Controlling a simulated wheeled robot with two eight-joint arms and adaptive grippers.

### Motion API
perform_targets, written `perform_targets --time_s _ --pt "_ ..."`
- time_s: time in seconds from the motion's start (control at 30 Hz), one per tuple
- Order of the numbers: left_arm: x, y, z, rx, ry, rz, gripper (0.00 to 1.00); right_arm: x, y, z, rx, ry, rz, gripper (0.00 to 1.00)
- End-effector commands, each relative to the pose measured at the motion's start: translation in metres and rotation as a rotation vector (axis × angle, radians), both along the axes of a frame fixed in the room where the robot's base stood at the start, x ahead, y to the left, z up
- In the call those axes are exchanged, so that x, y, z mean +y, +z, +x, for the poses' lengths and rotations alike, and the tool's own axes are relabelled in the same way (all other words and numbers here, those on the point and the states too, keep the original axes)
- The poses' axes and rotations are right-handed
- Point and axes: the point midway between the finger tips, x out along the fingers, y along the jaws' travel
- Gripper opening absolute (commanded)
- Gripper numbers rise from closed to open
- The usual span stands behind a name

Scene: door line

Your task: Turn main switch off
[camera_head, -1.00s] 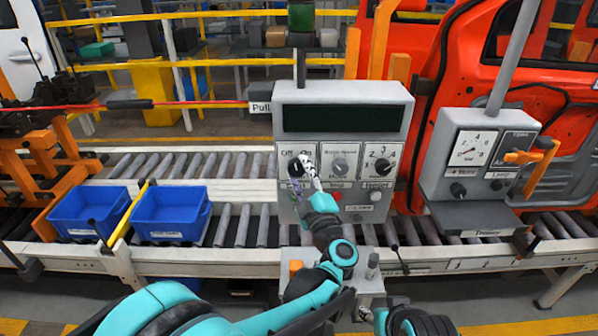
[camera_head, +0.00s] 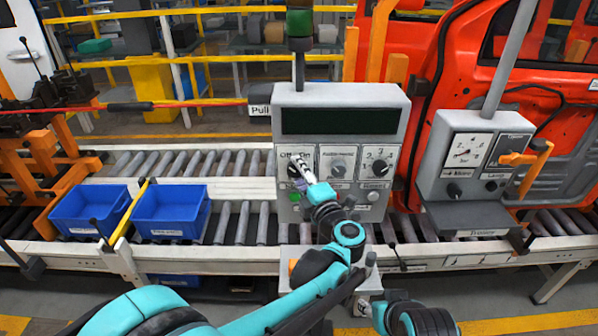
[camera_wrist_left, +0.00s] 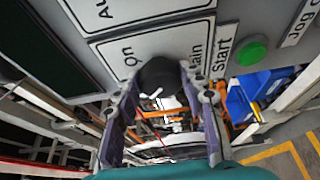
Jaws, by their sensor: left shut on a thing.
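The main switch (camera_head: 293,170) is a black rotary knob at the left of the grey control panel (camera_head: 343,97), under an Off/On label. My left gripper (camera_head: 303,168) reaches it from below right and partly covers it. In the left wrist view, the black knob (camera_wrist_left: 160,73) sits between the two fingers, near the words "On" and "Main". The left gripper is shut on it. Which way the knob points is hard to tell. A green Start button (camera_wrist_left: 251,52) is beside it. My right gripper is not seen.
Two more knobs (camera_head: 338,168) (camera_head: 380,166) are in the same row of the panel. A second grey panel (camera_head: 475,160) with a gauge and an orange handle stands at the right. Blue bins (camera_head: 170,212) sit on the roller conveyor at the left.

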Motion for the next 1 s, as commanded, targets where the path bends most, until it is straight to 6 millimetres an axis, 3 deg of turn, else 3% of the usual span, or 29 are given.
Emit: perform_targets --time_s 0.4,0.43,0.5,0.83,1.0 --pt "0.000 -0.001 0.000 0.001 0.000 -0.010 0.11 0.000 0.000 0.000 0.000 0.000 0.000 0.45" --pt "0.000 -0.001 0.000 0.001 0.000 -0.010 0.43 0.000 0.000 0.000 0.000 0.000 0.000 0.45" --pt "0.000 -0.001 0.000 0.000 0.001 -0.010 0.61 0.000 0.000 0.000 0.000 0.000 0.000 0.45" --pt "-0.001 0.000 -0.002 0.000 0.000 -0.008 0.61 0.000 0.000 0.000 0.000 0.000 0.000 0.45" --pt "-0.010 0.000 -0.021 0.000 -0.003 -0.008 0.61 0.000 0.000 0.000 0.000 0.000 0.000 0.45"
